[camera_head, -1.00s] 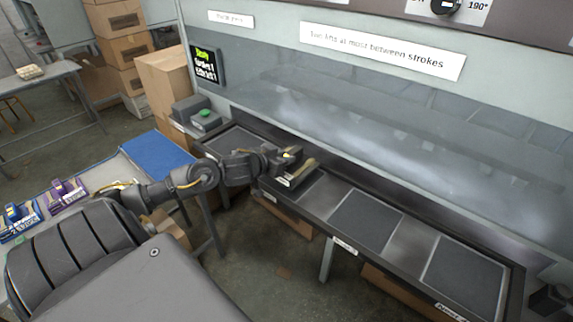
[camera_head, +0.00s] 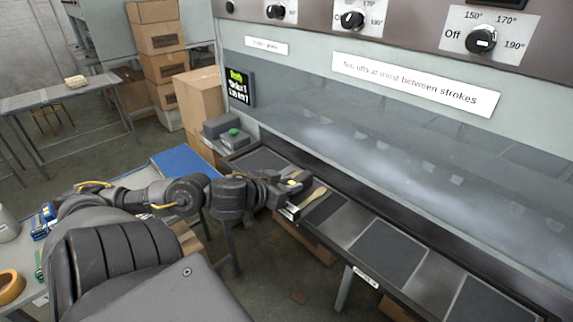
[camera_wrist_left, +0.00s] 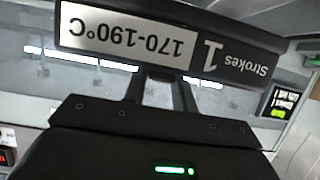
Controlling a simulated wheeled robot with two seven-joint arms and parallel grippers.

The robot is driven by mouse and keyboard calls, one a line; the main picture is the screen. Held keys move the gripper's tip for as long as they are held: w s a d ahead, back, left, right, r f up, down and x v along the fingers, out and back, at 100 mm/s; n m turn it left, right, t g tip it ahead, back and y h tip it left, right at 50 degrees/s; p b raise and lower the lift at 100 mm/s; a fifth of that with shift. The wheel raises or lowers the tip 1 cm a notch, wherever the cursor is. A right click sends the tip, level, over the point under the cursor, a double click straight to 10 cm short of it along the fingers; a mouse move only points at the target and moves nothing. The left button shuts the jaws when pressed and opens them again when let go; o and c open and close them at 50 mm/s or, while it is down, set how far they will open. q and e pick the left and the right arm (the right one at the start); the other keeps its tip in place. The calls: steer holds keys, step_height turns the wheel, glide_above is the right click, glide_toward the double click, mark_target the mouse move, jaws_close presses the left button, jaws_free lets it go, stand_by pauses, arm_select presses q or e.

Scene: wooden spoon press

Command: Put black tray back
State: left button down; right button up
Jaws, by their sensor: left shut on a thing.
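My left gripper (camera_head: 284,190) is shut on the black tray (camera_head: 292,210). The tray's label, reading "Strokes 1" and "170-190°C", shows upside down in the left wrist view (camera_wrist_left: 165,48). A light wooden piece (camera_head: 312,198) shows at the tray, probably a spoon; its exact rest is unclear. The tray is at the front edge of the long bench, beside a dark mat (camera_head: 327,209); I cannot tell whether it touches the bench. The gripper's fingertips are hidden behind the tray in the wrist view. My right gripper is not in view.
The bench holds several dark mats, including one in the middle (camera_head: 388,252) and one at far left (camera_head: 262,160). A glass panel (camera_head: 370,130) stands behind it. A blue mat (camera_head: 187,163) lies on the side table.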

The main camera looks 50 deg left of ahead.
mark_target(309, 194)
arm_select(q)
steer(key=shift+w+a+r+n+y, duration=0.2)
steer(key=shift+w+a+n+y, duration=0.25)
steer(key=shift+w+n+y, duration=0.2)
steer(key=shift+n+y, duration=0.65)
steer(key=shift+y, duration=0.1)
steer(key=w+d, duration=0.3)
steer(key=shift+w+d, duration=0.3)
steer(key=shift+w, duration=0.1)
steer(key=w+d+r+m+h, duration=0.1)
steer(key=w+d+r, duration=0.2)
steer(key=d+r, duration=0.2)
steer(key=w+d+r+m+h, duration=0.2)
steer(key=d+r, duration=0.3)
steer(key=d, duration=0.7)
steer(key=shift+w+d+h, duration=0.25)
steer(key=shift+w+h, duration=0.05)
steer(key=shift+w, duration=0.35)
